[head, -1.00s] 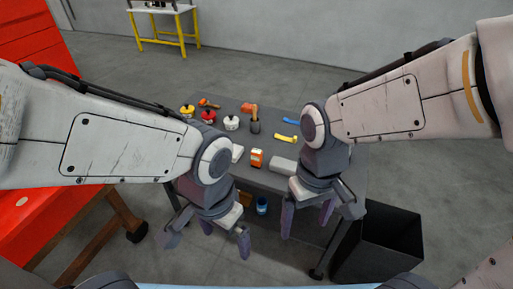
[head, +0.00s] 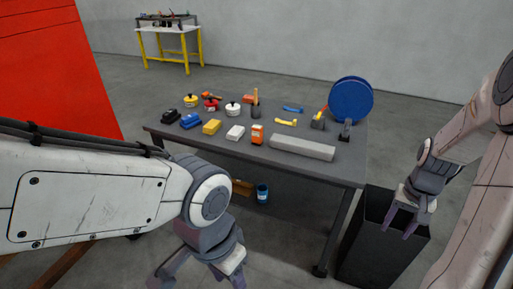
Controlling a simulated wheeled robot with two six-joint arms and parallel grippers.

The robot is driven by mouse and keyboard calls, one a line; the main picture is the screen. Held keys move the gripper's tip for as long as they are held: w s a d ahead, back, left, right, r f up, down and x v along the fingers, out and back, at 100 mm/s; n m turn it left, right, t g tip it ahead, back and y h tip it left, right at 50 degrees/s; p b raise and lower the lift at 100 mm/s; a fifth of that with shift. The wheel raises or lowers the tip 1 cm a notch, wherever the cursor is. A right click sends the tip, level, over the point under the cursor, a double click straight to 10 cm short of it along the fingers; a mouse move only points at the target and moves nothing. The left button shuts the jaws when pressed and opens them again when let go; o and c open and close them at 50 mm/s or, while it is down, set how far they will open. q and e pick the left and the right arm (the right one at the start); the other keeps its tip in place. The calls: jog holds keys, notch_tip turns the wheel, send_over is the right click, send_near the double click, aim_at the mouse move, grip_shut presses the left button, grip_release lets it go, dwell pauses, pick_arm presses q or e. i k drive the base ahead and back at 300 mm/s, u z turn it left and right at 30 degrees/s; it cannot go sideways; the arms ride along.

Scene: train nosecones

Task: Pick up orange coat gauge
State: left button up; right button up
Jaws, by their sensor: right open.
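The orange coat gauge appears to be the small upright orange block with a pale face (head: 257,134), standing near the front edge of the grey table (head: 335,172). My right gripper (head: 399,223) is open and empty, above the dark bin to the right of the table and well apart from the gauge. My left gripper (head: 203,272) hangs low in front of the table, its fingers cut off by the bottom edge of the picture.
A long grey block (head: 302,147) lies just right of the gauge, and a white block (head: 235,132) lies left of it. A yellow block (head: 211,127), several pots and a blue disc (head: 351,100) share the tabletop. A dark open bin (head: 382,245) stands at right.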

aim_at(258, 130)
jog(key=u, duration=0.95)
jog(key=i, duration=1.85)
jog(key=z, duration=0.65)
